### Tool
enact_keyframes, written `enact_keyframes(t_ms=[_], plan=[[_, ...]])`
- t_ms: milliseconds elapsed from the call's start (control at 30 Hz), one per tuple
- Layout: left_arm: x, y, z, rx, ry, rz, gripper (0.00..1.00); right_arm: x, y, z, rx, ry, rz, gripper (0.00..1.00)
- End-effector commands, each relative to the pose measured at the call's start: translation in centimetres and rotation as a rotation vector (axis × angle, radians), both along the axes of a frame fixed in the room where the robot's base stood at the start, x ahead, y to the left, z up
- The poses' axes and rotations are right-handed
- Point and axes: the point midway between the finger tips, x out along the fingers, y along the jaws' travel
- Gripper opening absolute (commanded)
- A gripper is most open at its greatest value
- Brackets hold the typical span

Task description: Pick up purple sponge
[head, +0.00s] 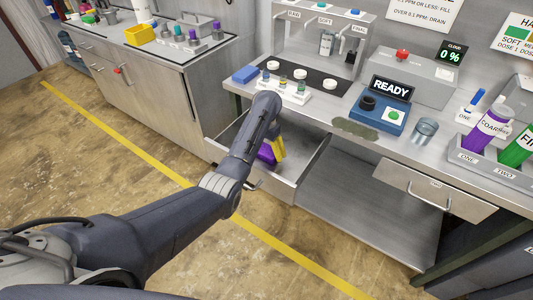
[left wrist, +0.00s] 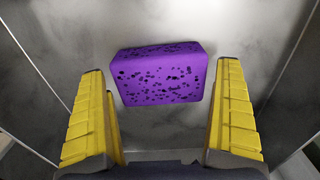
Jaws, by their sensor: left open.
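The purple sponge (left wrist: 162,75) lies on the bare metal bottom of an open drawer (head: 309,165). In the left wrist view it is a purple block with dark pores, just ahead of the fingertips and roughly centred between them. In the head view only part of the sponge (head: 266,153) shows beside my gripper. My left gripper (head: 278,150) reaches down into the drawer with yellow fingers. In the left wrist view the left gripper (left wrist: 165,110) is open and empty, with one finger on each side. My right gripper is not in view.
The drawer walls (left wrist: 275,70) rise on both sides of the gripper. Above is a metal counter with a blue sponge (head: 245,74), a white holder (head: 285,90), a blue READY device (head: 380,115) and a glass (head: 424,131). A shut drawer (head: 434,188) is at right.

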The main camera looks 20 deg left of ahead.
Motion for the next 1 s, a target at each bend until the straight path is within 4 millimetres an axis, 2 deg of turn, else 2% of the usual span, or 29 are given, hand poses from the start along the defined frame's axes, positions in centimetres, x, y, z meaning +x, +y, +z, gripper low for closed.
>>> enact_keyframes(t_ms=[367, 633, 1000], plan=[[0.0, 0.02, -0.69, 0.0, -0.001, 0.0, 1.0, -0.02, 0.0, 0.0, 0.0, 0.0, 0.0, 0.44], [-0.01, 0.01, -0.67, 0.0, -0.001, 0.0, 0.7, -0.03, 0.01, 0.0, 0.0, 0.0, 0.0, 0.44], [0.0, 0.01, -0.64, 0.0, -0.001, 0.0, 0.67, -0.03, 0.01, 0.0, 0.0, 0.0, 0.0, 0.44]])
